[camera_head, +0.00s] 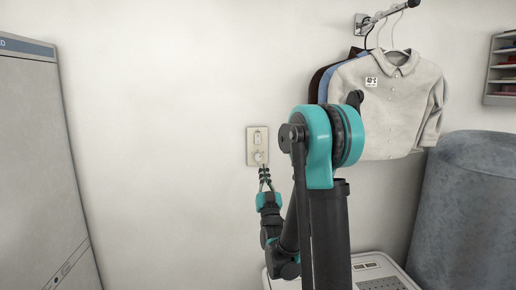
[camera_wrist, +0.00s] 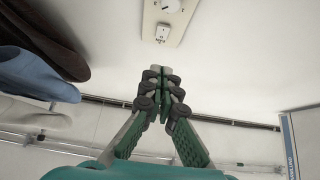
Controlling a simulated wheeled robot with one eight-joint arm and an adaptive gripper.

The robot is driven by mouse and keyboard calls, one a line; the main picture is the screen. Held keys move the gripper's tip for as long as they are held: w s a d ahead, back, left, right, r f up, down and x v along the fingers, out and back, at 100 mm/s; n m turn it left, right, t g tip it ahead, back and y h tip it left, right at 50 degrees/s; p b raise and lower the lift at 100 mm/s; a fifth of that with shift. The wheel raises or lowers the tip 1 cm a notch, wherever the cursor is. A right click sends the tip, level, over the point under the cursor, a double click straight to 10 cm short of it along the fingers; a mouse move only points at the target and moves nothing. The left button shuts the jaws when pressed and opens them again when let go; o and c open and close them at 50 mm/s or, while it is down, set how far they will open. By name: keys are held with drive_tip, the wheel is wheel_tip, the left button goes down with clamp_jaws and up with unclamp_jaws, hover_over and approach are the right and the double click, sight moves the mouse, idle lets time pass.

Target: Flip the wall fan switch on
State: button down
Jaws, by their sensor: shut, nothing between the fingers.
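A beige wall plate (camera_head: 250,147) is fixed to the wall near the middle of the head view. It carries a small white switch (camera_head: 257,134) above and a round dial (camera_head: 258,156) below. My gripper (camera_head: 263,168) shows at the plate's lower edge, its fingers together and empty. In the wrist view the plate (camera_wrist: 183,22) is at the top, with the dial (camera_wrist: 170,5) at the picture's edge and the switch (camera_wrist: 162,33) nearer my gripper (camera_wrist: 157,72). The fingertips appear apart from the switch there. I cannot tell which way the switch is set.
Hanging shirts (camera_head: 392,105) are on a wall rail (camera_head: 385,16) to the right of the plate. A white appliance (camera_head: 385,284) is below, with a grey-blue rounded object (camera_head: 465,205) at right. A tall pale cabinet (camera_head: 40,170) stands at left. The wall around the plate is bare.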

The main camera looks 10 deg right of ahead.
drive_tip(key=shift+w+r, duration=0.1)
idle(0.3)
approach(258, 141)
wheel_tip(258, 141, up, 4)
drive_tip(key=w, duration=0.3)
drive_tip(key=shift+w, duration=0.8)
drive_tip(key=shift+w, duration=0.1)
